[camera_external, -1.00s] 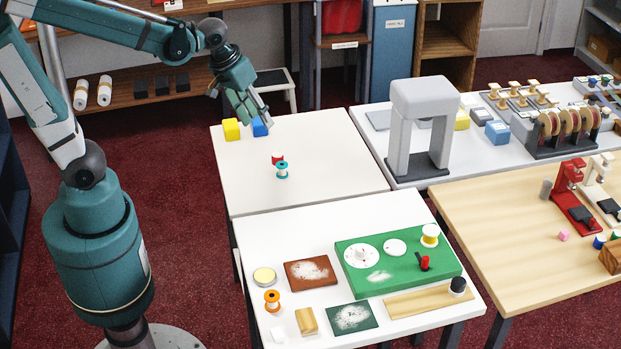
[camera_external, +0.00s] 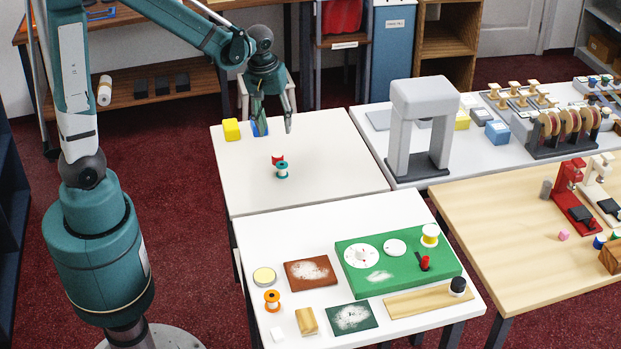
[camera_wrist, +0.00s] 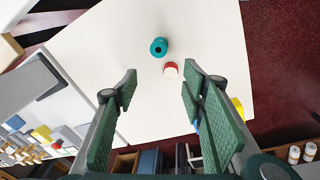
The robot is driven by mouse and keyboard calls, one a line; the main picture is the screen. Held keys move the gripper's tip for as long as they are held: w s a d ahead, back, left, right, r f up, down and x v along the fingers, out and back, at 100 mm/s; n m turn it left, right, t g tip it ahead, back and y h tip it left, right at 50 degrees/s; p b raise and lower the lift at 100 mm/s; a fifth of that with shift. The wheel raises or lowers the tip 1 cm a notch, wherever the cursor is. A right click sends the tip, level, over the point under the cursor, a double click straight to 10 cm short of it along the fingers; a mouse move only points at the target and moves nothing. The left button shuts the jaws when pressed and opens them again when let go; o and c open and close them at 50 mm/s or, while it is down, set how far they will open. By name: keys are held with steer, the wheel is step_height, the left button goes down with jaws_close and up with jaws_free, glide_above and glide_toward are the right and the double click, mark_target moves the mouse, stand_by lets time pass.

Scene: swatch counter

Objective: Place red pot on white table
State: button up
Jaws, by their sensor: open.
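A small red pot (camera_external: 278,160) with a white part stands on the back white table (camera_external: 325,165), beside a teal spool (camera_external: 282,171). In the wrist view the red pot (camera_wrist: 171,70) lies ahead of my fingertips, close to the teal spool (camera_wrist: 159,47). My gripper (camera_external: 273,127) is open and empty, above the far part of that table, behind the pot. In the wrist view the two green-padded fingers (camera_wrist: 158,78) are spread wide with nothing between the pads. The pot is not touched.
A yellow cube (camera_external: 231,129) and a blue cube (camera_external: 260,129), partly hidden by a finger, sit at the table's back left. A grey arch stand (camera_external: 401,130) stands to the right. The front white table (camera_external: 300,217) holds a green board (camera_external: 372,287) and small items. The back table's right side is clear.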

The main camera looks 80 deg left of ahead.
mark_target(278, 156)
steer(key=a+f+n, duration=0.1)
steer(key=a+f, duration=0.1)
steer(key=w+a+f+n+g, duration=0.1)
steer(key=a+f, duration=0.1)
steer(key=f, duration=0.1)
steer(key=a+f+n, duration=0.1)
steer(key=a+f, duration=0.1)
steer(key=f, duration=0.1)
steer(key=shift+w, duration=0.3)
steer(key=shift+f, duration=0.15)
steer(key=shift+f+b, duration=0.3)
steer(key=shift+f, duration=0.85)
steer(key=shift+d+f+b, duration=0.15)
steer(key=shift+f+b, duration=0.45)
steer(key=shift+f, duration=2)
steer(key=c, duration=1)
steer(key=shift+c, duration=0.2)
steer(key=shift+r, duration=0.1)
